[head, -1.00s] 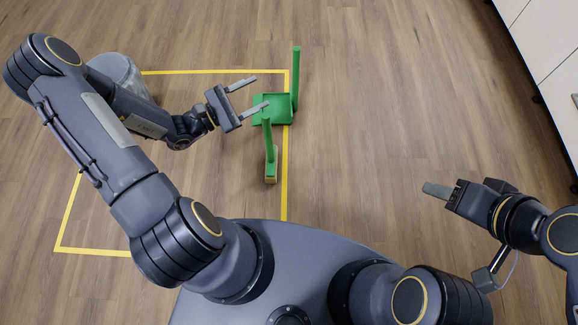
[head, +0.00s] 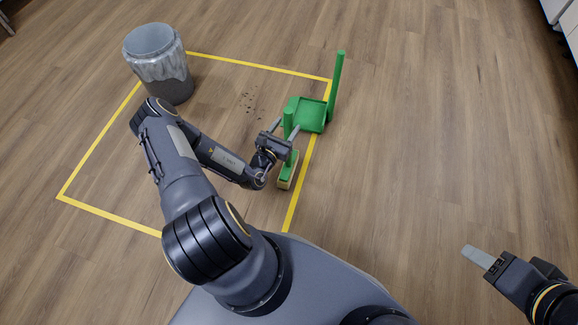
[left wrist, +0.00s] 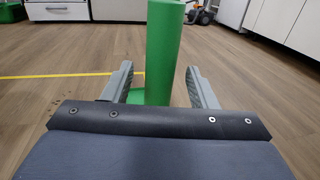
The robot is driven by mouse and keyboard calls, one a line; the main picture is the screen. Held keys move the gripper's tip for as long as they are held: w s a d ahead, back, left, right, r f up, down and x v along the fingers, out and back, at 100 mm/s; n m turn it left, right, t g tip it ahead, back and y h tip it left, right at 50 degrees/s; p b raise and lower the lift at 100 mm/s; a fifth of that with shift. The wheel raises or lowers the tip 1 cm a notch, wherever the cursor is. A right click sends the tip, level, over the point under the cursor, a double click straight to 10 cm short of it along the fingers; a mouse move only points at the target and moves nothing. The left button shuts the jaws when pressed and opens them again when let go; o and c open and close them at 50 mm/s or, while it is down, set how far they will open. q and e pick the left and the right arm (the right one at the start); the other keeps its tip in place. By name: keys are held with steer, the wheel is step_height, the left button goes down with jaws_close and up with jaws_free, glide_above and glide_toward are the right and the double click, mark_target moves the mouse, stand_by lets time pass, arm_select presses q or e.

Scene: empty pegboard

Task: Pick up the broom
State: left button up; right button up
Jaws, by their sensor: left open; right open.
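The green broom (head: 287,172) stands on the floor with its handle upright and its pale bristles down. Its thick green handle (left wrist: 161,50) fills the middle of the left wrist view. My left gripper (head: 287,125) is open, with one finger on each side of the handle; the handle stands between or just beyond the fingertips, and I cannot tell if they touch it. In the left wrist view the two fingers (left wrist: 160,82) are spread apart. My right gripper (head: 470,256) is at the lower right, far from the broom, and looks empty.
A green dustpan (head: 310,114) with an upright handle stands just behind the broom. Dark crumbs (head: 250,100) lie inside a yellow floor outline (head: 112,218). A grey bin (head: 160,65) stands at the far left. Floor to the right is clear; cabinets (head: 562,25) edge the top right.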

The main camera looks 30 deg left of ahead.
arm_select(q)
steer(key=shift+w, duration=1.05)
steer(key=c, duration=1)
steer(key=shift+r, duration=0.1)
steer(key=shift+c, duration=0.2)
